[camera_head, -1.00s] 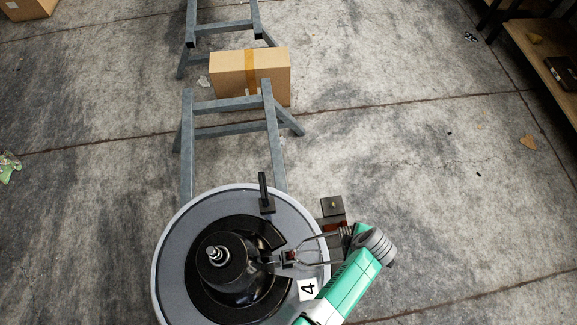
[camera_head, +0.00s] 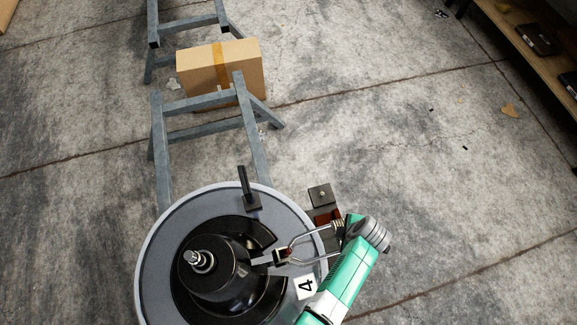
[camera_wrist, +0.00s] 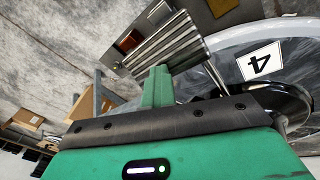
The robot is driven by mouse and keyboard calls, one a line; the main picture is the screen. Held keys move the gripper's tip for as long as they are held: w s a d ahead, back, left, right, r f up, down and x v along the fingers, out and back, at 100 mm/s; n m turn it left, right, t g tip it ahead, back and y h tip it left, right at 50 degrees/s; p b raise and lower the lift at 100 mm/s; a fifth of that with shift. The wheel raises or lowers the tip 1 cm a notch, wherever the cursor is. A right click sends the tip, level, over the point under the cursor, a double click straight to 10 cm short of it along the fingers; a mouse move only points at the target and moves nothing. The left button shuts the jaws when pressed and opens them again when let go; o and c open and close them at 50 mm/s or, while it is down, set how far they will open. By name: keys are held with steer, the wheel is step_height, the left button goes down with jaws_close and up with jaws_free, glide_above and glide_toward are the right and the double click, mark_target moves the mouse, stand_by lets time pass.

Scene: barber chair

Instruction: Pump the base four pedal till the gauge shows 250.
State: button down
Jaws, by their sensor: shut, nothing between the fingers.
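The round grey base (camera_head: 155,245) with a black hub stands at the bottom of the head view. It carries a white label with 4 (camera_head: 306,286), which also shows in the wrist view (camera_wrist: 261,62). The pedal (camera_head: 303,240) has chrome bars leaving the hub toward the right; its ribbed metal tread (camera_wrist: 165,45) shows in the wrist view. My gripper (camera_head: 352,221) is shut and empty at the tread's outer end. In the wrist view my green fingers (camera_wrist: 157,88) overlap the tread's edge; contact cannot be told. No gauge reading is legible.
A dark plate with a knob (camera_head: 320,194) sits beside the base. A black upright post (camera_head: 245,182) stands on its rim. Grey metal trestles (camera_head: 205,98) and a cardboard box (camera_head: 221,67) lie behind. A shelf (camera_head: 520,40) is at upper right.

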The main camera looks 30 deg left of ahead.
steer(key=shift+d+b+x, duration=0.2)
steer(key=shift+b+x, duration=0.6)
steer(key=shift+x, duration=0.35)
steer(key=shift+s, duration=0.2)
steer(key=shift+f, duration=0.15)
steer(key=x, duration=0.1)
steer(key=b+x, duration=0.1)
steer(key=b, duration=0.1)
steer(key=shift+s+d+f, duration=0.15)
steer(key=shift+s+f, duration=0.05)
steer(key=shift+f, duration=0.25)
stand_by(1.2)
